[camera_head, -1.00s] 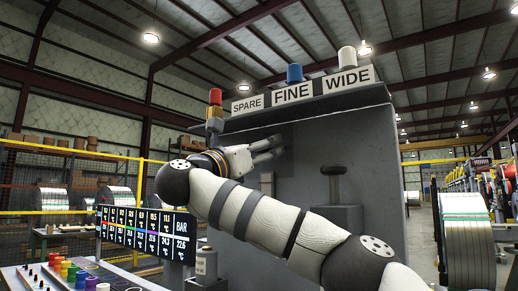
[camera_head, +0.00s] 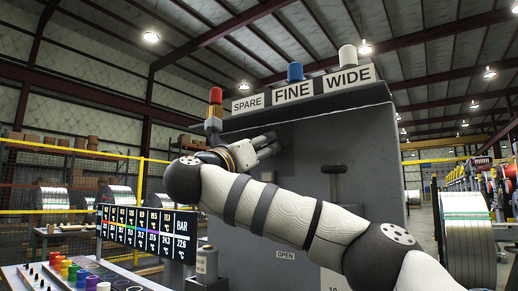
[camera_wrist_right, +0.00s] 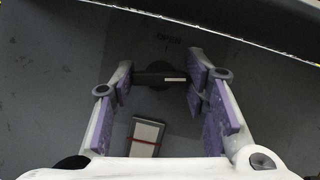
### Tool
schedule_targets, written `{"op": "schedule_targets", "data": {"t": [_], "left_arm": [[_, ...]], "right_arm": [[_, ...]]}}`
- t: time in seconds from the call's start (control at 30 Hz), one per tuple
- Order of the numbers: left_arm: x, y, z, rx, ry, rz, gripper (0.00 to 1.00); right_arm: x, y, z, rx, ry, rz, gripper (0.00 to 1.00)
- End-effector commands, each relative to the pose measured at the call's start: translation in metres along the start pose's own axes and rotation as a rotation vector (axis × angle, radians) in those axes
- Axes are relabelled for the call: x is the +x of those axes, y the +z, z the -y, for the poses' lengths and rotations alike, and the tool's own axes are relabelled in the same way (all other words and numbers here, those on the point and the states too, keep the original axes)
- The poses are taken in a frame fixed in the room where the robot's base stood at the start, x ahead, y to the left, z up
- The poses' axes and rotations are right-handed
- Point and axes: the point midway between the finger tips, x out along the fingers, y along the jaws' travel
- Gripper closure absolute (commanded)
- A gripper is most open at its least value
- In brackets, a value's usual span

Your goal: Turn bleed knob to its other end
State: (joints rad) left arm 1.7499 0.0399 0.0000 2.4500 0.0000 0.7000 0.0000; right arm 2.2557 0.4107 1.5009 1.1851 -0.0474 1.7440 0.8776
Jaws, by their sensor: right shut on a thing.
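A black bar-shaped knob (camera_wrist_right: 160,76) with a white mark sits between my right gripper's fingers in the right wrist view. I take it as the bleed knob; no name is readable on it. In the head view, my right gripper (camera_head: 266,146) is against the grey cabinet (camera_head: 355,125), and the knob is hidden there. My left gripper is not in view.
The cabinet carries SPARE, FINE and WIDE signs (camera_head: 293,91) under red, blue and white lamps. A dark T-handle (camera_head: 334,172) stands beside my right arm. A BAR display (camera_head: 147,231) and a button panel (camera_head: 75,278) are at lower left.

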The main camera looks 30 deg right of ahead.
Motion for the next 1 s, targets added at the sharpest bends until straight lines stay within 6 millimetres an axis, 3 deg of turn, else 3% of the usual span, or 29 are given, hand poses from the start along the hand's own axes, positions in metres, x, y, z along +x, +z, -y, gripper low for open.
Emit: {"op": "schedule_targets", "data": {"t": [1.0], "left_arm": [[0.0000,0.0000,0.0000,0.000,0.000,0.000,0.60]], "right_arm": [[0.0003,0.0021,0.0027,-0.884,0.366,0.001,0.86]]}}
